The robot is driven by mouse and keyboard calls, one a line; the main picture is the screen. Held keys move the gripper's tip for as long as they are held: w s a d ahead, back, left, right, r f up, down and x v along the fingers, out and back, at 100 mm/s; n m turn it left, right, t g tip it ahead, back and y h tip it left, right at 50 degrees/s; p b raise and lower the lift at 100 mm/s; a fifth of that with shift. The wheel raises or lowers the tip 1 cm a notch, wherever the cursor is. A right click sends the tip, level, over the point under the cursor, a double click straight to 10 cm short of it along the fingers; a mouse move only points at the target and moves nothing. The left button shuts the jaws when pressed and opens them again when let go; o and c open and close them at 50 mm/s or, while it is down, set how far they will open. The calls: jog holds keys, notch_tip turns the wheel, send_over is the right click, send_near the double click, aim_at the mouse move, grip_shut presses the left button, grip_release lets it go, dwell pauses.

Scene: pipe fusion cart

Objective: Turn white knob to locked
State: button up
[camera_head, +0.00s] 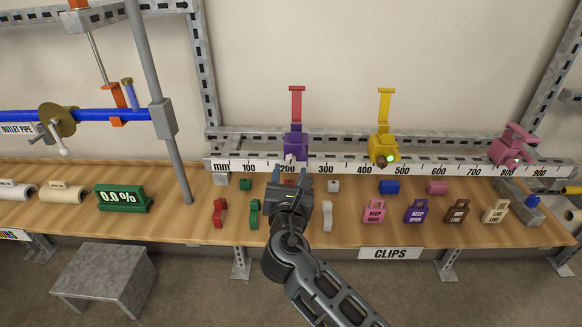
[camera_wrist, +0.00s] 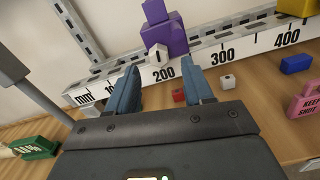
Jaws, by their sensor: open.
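A purple clamp block (camera_head: 296,146) with a raised red handle (camera_head: 297,104) stands on the rail behind the ruler. I cannot read whether the mark means locked. The knob is not clear in the head view. My gripper (camera_head: 290,178) is open in front of the block. In the wrist view, its two blue-grey fingers (camera_wrist: 160,78) point toward the knob, apart from it, with nothing between them.
A ruler strip (camera_head: 345,169) runs along the bench back. Yellow (camera_head: 383,146) and pink (camera_head: 512,146) clamps stand to the right. Small blocks, clips and tags, such as the pink tag (camera_head: 374,212), lie on the bench. A green readout (camera_head: 124,198) and grey post stand left.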

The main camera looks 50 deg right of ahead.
aim_at(290, 161)
jog(key=shift+x, duration=1.4)
jog(key=shift+c, duration=0.3)
grip_shut()
